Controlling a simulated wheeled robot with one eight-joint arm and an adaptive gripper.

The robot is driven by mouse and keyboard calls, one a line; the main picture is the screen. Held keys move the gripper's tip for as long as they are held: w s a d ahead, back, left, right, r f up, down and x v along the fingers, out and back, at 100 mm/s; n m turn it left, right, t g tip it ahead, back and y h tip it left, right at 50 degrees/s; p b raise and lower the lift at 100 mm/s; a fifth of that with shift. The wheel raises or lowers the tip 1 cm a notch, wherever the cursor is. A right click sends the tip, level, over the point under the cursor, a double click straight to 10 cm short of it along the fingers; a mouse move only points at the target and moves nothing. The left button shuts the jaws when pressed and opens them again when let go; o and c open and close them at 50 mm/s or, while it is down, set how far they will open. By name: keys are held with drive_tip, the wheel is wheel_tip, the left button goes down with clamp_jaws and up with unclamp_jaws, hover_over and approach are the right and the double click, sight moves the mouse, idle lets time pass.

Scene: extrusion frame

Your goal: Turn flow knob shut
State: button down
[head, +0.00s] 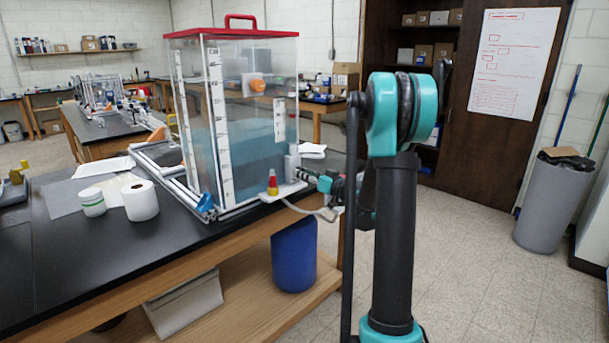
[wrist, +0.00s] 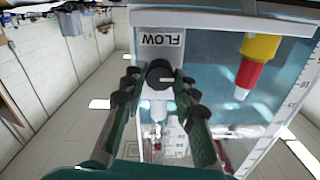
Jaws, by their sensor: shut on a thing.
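The flow knob (wrist: 160,72) is a dark round knob with a pale mark on its face. It sits beside an upside-down FLOW label (wrist: 162,40) in the wrist view. My gripper (wrist: 159,80) has its two dark green, padded fingers on either side of the knob, shut on it. In the head view my gripper (head: 318,181) reaches from the right to the tank's lower right corner, and the knob cannot be made out there. The clear tank (head: 240,110) has a red lid and holds blue water.
A red and yellow nozzle-like piece (head: 272,183) stands close to my gripper, and it also shows in the wrist view (wrist: 256,60). A pale hose (head: 310,211) hangs below. A paper roll (head: 140,201) stands on the black bench (head: 60,290). A blue bin (head: 293,256) is underneath.

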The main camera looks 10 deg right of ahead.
drive_tip(key=n, duration=3.5)
drive_tip(key=shift+n, duration=0.4)
drive_tip(key=c, duration=1.2)
unclamp_jaws()
